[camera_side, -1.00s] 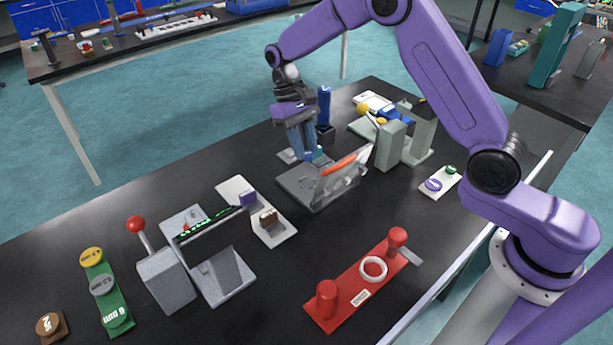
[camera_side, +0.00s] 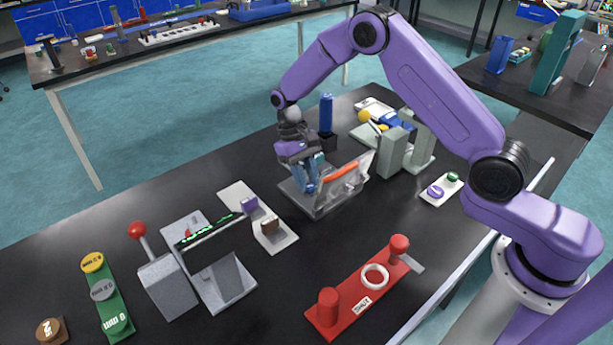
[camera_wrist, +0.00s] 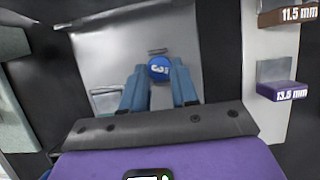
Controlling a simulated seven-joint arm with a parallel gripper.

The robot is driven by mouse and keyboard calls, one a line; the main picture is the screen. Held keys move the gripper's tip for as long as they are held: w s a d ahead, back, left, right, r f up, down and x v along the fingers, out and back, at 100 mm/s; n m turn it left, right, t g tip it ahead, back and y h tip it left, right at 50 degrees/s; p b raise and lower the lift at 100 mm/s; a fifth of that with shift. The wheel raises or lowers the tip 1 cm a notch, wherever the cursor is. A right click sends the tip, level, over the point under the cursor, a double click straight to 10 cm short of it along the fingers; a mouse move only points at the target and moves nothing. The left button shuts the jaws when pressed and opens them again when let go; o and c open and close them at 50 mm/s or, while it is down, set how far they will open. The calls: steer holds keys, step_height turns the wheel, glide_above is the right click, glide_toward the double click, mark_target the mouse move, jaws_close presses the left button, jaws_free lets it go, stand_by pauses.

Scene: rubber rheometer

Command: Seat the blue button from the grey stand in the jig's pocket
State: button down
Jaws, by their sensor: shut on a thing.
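The blue button (camera_wrist: 159,68), with a white mark on its face, is held between the blue fingertips of my gripper (camera_wrist: 159,78). The jig is a grey metal plate (camera_wrist: 112,55) with a raised clear lid (camera_side: 352,184) carrying an orange bar. In the side view my gripper (camera_side: 310,188) is low over the jig plate (camera_side: 322,209), pointing down. The pocket cannot be made out; the button and fingers cover part of the plate. I cannot tell whether the button touches the plate. The grey stand cannot be clearly picked out.
A white board (camera_side: 283,238) with purple and brown blocks lies left of the jig. Grey-green blocks (camera_side: 392,150) stand behind the lid, and a dark holder with a blue cylinder (camera_side: 326,112) stands behind the gripper. A red fixture (camera_side: 345,298) is in front, with clear black table between.

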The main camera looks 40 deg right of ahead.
steer(key=shift+f, duration=0.25)
steer(key=shift+s+f, duration=0.1)
steer(key=shift+f, duration=0.3)
steer(key=c, duration=0.9)
jaws_free()
steer(key=shift+o, duration=0.2)
steer(key=v, duration=1.2)
steer(key=shift+r, duration=0.75)
steer(key=shift+r, duration=0.1)
